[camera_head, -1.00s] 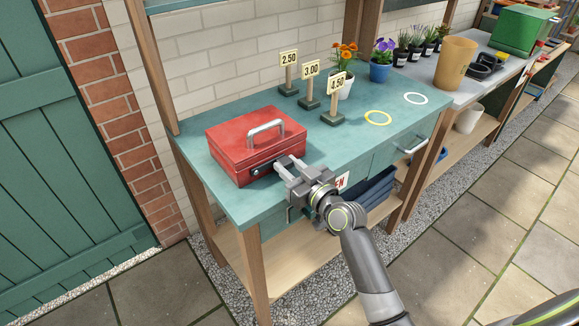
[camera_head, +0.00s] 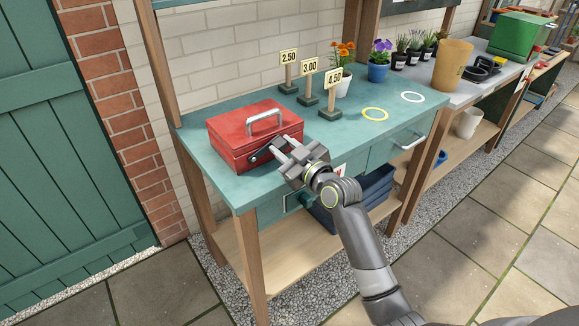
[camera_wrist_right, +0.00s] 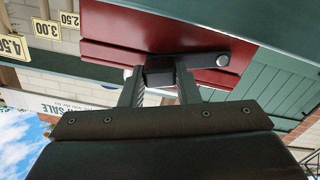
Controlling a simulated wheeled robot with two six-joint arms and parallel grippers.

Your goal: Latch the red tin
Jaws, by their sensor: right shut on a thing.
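The red tin (camera_head: 229,132) is a metal box with a grey top handle, standing with its lid down on the green bench. A dark latch lever (camera_head: 257,155) is on its front face. My right gripper (camera_head: 279,149) is at the right part of that face. In the right wrist view, the gripper (camera_wrist_right: 160,76) is shut on a black knob at the end of the latch lever (camera_wrist_right: 198,61). The lever runs to a round pivot on the red tin (camera_wrist_right: 125,30). My left gripper is not in view.
The green bench (camera_head: 350,137) has price signs (camera_head: 309,80) behind the tin and flower pots (camera_head: 377,72) farther back. Yellow and white rings lie on its clear right part.

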